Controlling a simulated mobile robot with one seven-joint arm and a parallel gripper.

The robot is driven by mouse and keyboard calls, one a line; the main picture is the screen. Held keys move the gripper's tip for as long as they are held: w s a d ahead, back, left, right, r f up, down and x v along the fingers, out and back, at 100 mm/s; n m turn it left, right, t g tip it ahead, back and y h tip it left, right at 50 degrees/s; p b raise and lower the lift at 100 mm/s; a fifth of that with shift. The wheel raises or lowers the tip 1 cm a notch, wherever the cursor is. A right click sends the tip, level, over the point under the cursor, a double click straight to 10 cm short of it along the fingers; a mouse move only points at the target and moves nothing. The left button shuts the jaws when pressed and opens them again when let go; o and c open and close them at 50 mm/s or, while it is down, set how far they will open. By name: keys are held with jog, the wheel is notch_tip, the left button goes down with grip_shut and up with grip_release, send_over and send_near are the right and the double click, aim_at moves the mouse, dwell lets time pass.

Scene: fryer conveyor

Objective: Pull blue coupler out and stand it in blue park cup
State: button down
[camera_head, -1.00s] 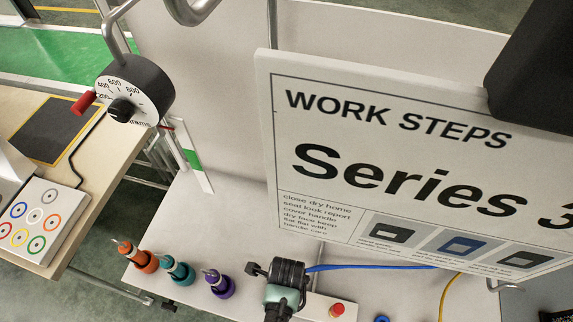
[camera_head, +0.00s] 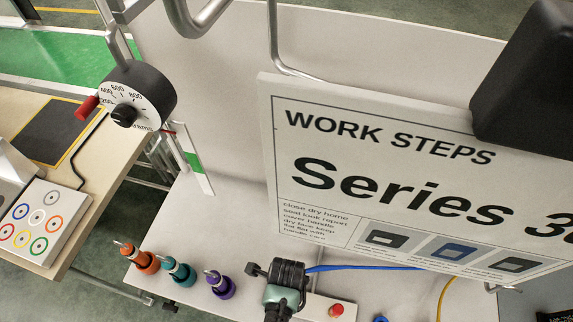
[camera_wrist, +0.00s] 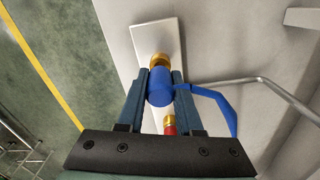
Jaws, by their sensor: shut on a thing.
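My gripper (camera_wrist: 160,78) is shut on the blue coupler (camera_wrist: 160,88), with one finger on each side of its body. A brass fitting (camera_wrist: 159,60) shows at the coupler's far end, in front of a pale plate (camera_wrist: 150,38). I cannot tell whether the coupler is still seated on the fitting. A blue hose (camera_wrist: 220,104) bends away to the right; it also shows in the head view (camera_head: 365,268). In the head view my dark wrist hides the coupler and fingertips. A blue round piece (camera_head: 381,320), possibly the blue park cup, is cut by the bottom edge.
Orange (camera_head: 146,260), teal (camera_head: 180,272) and purple (camera_head: 220,286) cups with metal-tipped pieces stand left of my wrist. A red knob (camera_head: 336,310) sits to its right, and a yellow hose (camera_head: 444,298) lies beyond. A large work-steps sign (camera_head: 400,180) overhangs the right side.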

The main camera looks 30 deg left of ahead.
jog(key=shift+r, duration=0.15)
jog(key=shift+r+p, duration=1.9)
jog(key=shift+p, duration=0.2)
jog(key=shift+r+p, duration=1.5)
jog(key=shift+p, duration=0.05)
